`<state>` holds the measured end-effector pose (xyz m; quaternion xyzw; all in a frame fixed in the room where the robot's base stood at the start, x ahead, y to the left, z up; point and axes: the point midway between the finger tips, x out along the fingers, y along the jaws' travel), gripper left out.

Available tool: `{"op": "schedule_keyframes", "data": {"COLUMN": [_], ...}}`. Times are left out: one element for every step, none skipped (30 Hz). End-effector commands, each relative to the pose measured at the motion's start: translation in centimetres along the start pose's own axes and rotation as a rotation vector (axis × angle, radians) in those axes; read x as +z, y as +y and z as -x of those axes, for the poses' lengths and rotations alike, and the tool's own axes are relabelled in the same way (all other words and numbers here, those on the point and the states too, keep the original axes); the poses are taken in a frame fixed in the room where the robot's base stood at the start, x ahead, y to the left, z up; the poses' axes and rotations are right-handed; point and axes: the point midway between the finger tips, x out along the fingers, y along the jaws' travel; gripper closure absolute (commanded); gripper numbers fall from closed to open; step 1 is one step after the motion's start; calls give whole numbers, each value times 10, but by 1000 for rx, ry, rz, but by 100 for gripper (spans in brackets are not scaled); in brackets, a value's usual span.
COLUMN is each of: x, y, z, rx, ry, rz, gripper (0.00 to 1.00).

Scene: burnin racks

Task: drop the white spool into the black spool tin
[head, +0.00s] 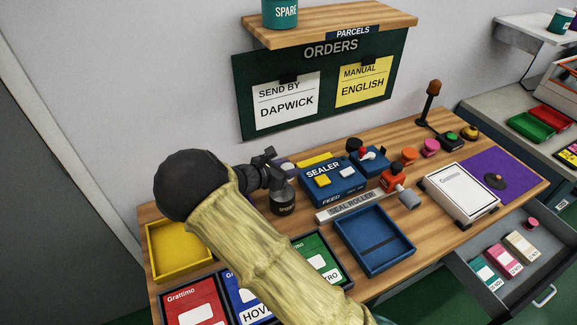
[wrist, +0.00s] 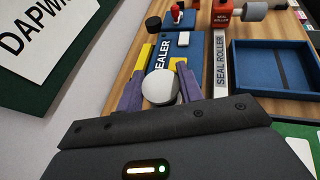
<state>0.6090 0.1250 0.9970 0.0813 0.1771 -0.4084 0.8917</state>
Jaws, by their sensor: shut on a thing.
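The white spool (wrist: 161,87) sits between the purple fingers of my gripper (wrist: 158,92) in the wrist view, and the fingers are shut on it. In the head view my gripper (head: 286,168) is close above the black spool tin (head: 283,202), which stands on the wooden bench left of the blue sealer. There the spool is too small and covered to make out clearly. The tin is not discernible in the wrist view, where the spool and gripper body block the area beneath.
The blue sealer (head: 333,181) stands right of the tin, with the seal roller bar (head: 348,207) and blue tray (head: 374,240) in front. A yellow tray (head: 151,240) is at the left. The orders board (head: 320,80) hangs behind. An open drawer (head: 490,308) is at the right.

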Motion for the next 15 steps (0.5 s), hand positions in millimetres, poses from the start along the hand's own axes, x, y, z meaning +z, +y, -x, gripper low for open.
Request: {"op": "schedule_keyframes", "data": {"x": [-12,-15,-20,-22,-25,-28,-30,-32,-33,-34,-34,-35,-35,-35,-35], "y": [0,0,0,0,0,-1,-1,-1,-2,-2,-2,-2,-2,-2,-2], "z": [-4,-5,-8,-9,-11,-13,-15,-16,-17,-18,-19,-19,-19,-19,-19], "rx": [1,2,1,0,-1,-2,-3,-4,-6,-6,-7,-7,-7,-7,-7], "ry": [0,0,0,0,0,0,0,0,0,0,0,0,0,0,0], "rz": [1,1,1,1,0,-1,-1,-1,-2,-2,-2,-2,-3,-3,-2], "gripper": [85,85,85,85,85,85,85,85,85,85,85,85,85,85,85]}}
